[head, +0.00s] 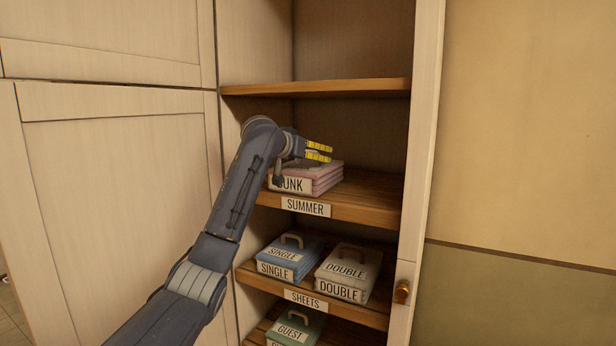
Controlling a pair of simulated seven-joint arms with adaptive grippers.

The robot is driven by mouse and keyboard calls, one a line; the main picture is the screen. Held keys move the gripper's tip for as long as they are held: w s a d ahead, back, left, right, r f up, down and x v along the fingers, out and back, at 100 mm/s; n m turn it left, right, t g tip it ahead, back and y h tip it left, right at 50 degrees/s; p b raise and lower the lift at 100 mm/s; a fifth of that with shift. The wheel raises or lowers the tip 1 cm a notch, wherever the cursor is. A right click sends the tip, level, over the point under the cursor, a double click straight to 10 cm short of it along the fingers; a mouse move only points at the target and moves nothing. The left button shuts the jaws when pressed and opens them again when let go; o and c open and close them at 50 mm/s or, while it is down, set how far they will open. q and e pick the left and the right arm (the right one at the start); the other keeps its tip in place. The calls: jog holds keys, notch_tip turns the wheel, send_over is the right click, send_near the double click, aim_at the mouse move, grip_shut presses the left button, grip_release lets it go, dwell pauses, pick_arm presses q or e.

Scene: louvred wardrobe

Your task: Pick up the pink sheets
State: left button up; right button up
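The pink sheets (326,182) are a folded pink stack with a white label, of which "UNK" shows. They lie on the wooden shelf marked SUMMER (355,208), and my gripper hides part of their top and left side. My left gripper (331,153) has yellow fingers and reaches in from the left, just above the stack. Its two fingers are apart with nothing seen between them. I cannot tell whether it touches the stack. My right gripper is out of view.
The shelf below, marked SHEETS, holds a blue SINGLE bundle (290,258) and a pale DOUBLE bundle (348,272). A green GUEST bundle (297,328) sits lower. An empty upper shelf (320,88) lies above my gripper. A wardrobe upright (424,150) bounds the right side.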

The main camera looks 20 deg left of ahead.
pick_arm(q)
jog(key=shift+w+d+f, duration=0.1)
jog(key=shift+w+f, duration=0.1)
jog(key=shift+w, duration=0.45)
jog(key=shift+c, duration=0.6)
jog(key=shift+r, duration=0.1)
jog(key=c, duration=1.5)
